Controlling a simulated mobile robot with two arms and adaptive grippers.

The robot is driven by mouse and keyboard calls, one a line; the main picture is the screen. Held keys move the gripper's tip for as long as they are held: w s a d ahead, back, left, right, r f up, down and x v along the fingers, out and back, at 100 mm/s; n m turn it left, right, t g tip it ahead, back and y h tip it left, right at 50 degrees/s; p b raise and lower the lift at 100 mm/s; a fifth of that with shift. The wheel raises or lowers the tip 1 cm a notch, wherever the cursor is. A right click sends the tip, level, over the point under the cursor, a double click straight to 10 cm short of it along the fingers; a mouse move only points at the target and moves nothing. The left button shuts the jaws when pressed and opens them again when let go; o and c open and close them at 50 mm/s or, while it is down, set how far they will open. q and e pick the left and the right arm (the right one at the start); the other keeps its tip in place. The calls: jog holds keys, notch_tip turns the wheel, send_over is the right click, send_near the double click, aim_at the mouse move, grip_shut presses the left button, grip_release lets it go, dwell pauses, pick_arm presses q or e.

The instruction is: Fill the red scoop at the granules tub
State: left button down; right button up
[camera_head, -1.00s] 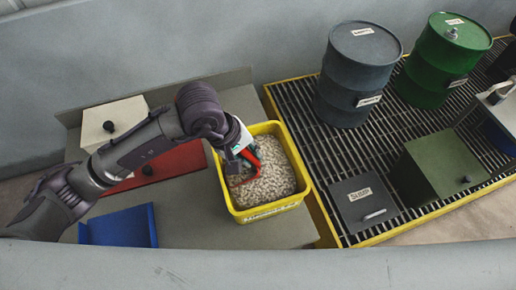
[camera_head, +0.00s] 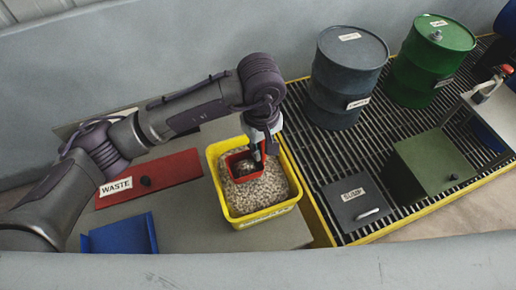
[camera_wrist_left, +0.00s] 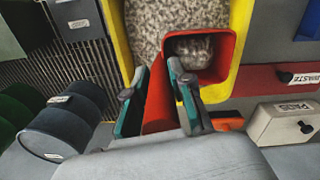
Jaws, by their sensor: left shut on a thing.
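The yellow granules tub (camera_head: 262,216) stands on the grey bench, filled with pale granules (camera_head: 267,190). My left gripper (camera_head: 258,150) reaches down over the tub's far side and is shut on the red scoop (camera_head: 247,178). The scoop is at the granule surface inside the tub, its open side up. A heap of granules lies in it. In the left wrist view the fingers (camera_wrist_left: 158,72) close on the handle of the scoop (camera_wrist_left: 213,70), and the granule heap (camera_wrist_left: 193,47) shows inside. The tub's yellow rim (camera_wrist_left: 112,40) borders it. My right gripper is not in view.
Left of the tub lie a red WASTE panel (camera_head: 178,172) and a blue tray (camera_head: 122,236).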

pick_arm(q)
notch_tip(320, 180, up, 6)
jog(key=d+p, duration=0.1)
jog(key=shift+w+d, duration=0.3)
jog(key=shift+d, duration=0.05)
dwell(0.3)
dwell(0.5)
